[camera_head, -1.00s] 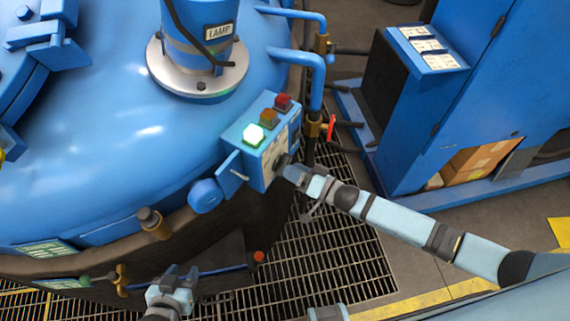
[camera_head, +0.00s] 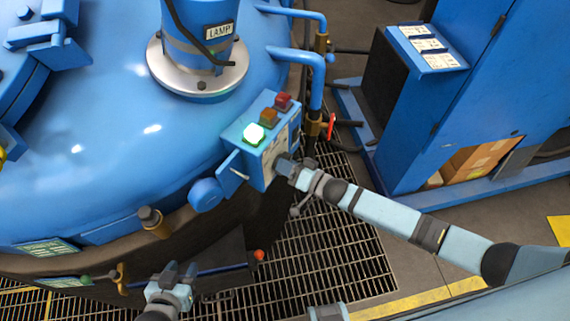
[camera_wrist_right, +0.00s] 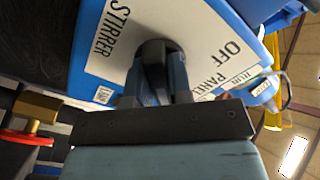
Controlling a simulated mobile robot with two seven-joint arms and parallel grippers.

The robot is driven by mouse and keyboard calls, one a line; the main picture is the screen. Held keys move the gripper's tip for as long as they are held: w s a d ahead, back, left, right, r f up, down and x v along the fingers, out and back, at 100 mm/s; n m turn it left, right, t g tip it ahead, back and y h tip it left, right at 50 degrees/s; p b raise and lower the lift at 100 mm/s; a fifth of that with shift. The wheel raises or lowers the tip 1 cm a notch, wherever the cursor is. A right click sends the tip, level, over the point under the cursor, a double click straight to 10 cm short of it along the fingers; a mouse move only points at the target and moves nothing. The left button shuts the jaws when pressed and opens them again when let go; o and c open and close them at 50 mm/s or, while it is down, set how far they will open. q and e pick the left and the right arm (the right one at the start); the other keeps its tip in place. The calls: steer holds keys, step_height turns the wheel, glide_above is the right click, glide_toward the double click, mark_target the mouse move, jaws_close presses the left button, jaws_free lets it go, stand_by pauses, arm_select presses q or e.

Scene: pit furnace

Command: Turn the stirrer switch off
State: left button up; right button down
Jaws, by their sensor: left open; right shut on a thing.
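The stirrer switch is a dark round knob (camera_wrist_right: 156,48) on a white plate (camera_wrist_right: 195,38) marked STIRRER and OFF in the right wrist view. My right gripper (camera_wrist_right: 165,82) is shut on this knob, and its fingers hide much of it. Which mark the knob points to cannot be told. In the head view the right gripper (camera_head: 286,168) is at the front face of the blue control box (camera_head: 237,146), which hides the plate in part. A green lamp (camera_head: 254,134) glows on the box top. My left gripper (camera_head: 176,274) is open and empty, low at the left.
An amber lamp (camera_head: 268,117) and a red lamp (camera_head: 283,102) sit beside the green one, both unlit. The large blue furnace lid (camera_head: 90,150) fills the left. Pipes and a red valve handle (camera_head: 331,127) stand behind the box. A blue cabinet (camera_head: 480,110) stands at right.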

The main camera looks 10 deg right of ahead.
steer(key=n, duration=0.5)
steer(key=n+b, duration=0.1)
steer(key=n, duration=0.8)
steer(key=shift+b, duration=0.35)
steer(key=shift+n+b, duration=0.4)
steer(key=shift+n, duration=1.5)
steer(key=c, duration=1)
jaws_free()
steer(key=shift+c, duration=0.2)
steer(key=shift+s, duration=0.1)
